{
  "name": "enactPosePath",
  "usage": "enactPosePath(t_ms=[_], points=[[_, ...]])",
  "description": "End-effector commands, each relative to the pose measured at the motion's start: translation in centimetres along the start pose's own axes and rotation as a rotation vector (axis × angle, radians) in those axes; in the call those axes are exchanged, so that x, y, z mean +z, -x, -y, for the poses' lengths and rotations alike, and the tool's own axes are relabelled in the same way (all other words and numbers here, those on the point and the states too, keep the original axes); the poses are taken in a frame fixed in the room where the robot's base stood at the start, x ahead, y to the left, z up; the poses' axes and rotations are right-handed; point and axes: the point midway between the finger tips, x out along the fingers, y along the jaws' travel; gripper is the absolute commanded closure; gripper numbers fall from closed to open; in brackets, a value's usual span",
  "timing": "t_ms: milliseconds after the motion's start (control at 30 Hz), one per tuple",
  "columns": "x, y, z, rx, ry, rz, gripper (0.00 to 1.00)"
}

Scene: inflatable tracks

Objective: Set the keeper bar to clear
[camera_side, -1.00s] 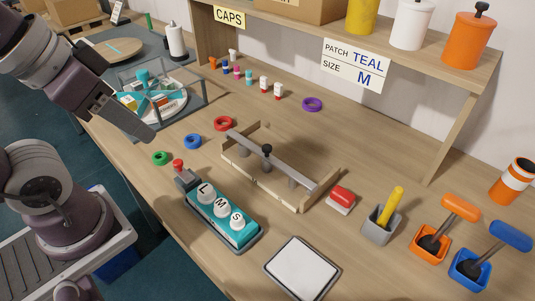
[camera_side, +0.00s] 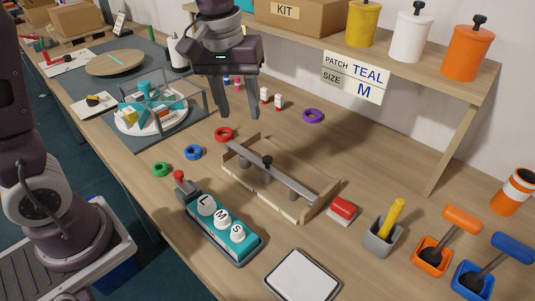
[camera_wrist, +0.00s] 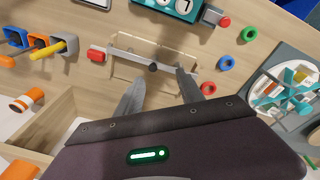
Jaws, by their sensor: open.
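The keeper bar (camera_side: 290,180) is a grey bar with a black knob (camera_side: 267,161). It lies lengthwise across a low pale wooden frame (camera_side: 258,187) in the middle of the bench. The bar also shows in the wrist view (camera_wrist: 125,59), with its knob (camera_wrist: 153,66) just ahead of my fingertips. My gripper (camera_side: 239,113) is open and empty, pointing down above the bench, up and left of the knob in the side view. In the wrist view my fingers (camera_wrist: 158,76) are apart, and one covers part of the bar's right end.
A teal block with L, M, S buttons (camera_side: 222,230) stands in front of the frame. Red (camera_side: 223,134), blue (camera_side: 193,152) and green (camera_side: 160,169) rings lie left. A red-topped block (camera_side: 342,209) is close right. The shelf (camera_side: 440,72) overhangs the back.

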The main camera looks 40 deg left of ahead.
Motion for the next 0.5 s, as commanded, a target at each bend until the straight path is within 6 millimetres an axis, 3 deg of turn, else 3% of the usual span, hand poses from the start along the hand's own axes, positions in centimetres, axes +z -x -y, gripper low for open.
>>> enactPosePath(t_ms=[33,100,200,500], points=[[-1.4,-2.7,-1.2,-0.028,0.058,0.040,0.55],[-2.9,-5.7,-2.4,-0.058,0.136,0.074,0.55],[-3.9,-8.7,-3.3,-0.088,0.208,0.104,0.55],[-3.7,-13.8,-3.2,-0.103,0.240,0.117,0.55]])
